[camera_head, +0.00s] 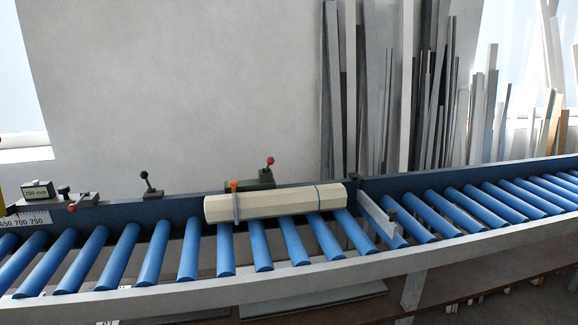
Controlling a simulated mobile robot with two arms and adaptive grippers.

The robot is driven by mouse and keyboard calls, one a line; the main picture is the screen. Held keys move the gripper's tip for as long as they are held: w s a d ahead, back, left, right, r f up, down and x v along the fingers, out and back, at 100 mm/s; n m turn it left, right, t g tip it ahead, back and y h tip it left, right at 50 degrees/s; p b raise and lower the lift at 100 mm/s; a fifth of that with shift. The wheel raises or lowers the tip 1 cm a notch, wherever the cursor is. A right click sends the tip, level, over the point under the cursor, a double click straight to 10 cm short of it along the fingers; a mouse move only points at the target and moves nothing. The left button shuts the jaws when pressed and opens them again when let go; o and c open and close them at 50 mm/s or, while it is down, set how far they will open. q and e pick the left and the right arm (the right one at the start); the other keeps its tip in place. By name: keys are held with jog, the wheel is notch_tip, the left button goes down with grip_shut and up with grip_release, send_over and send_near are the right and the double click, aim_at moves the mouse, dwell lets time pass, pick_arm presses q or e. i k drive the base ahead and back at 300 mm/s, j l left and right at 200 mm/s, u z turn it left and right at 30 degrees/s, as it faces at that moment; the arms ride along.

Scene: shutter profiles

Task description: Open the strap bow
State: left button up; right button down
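A cream octagonal shutter profile (278,204) lies lengthwise across the blue rollers, against the back rail of the conveyor. A grey strap bow (236,206) with an orange top (234,185) stands around or against the profile near its left end; I cannot tell whether it is latched. Neither of my grippers shows in the head view.
A grey stop plate (376,214) stands just right of the profile. A red-knobbed lever (269,164) and a black-knobbed lever (146,180) rise behind the rail. Rollers on both sides are empty.

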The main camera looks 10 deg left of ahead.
aim_at(233, 183)
jog(key=j+u, duration=0.35)
jog(key=j, duration=0.2)
jog(key=j+u, duration=0.35)
jog(key=j, duration=0.2)
jog(key=j+u, duration=0.35)
jog(key=j, duration=0.15)
jog(key=i, duration=0.05)
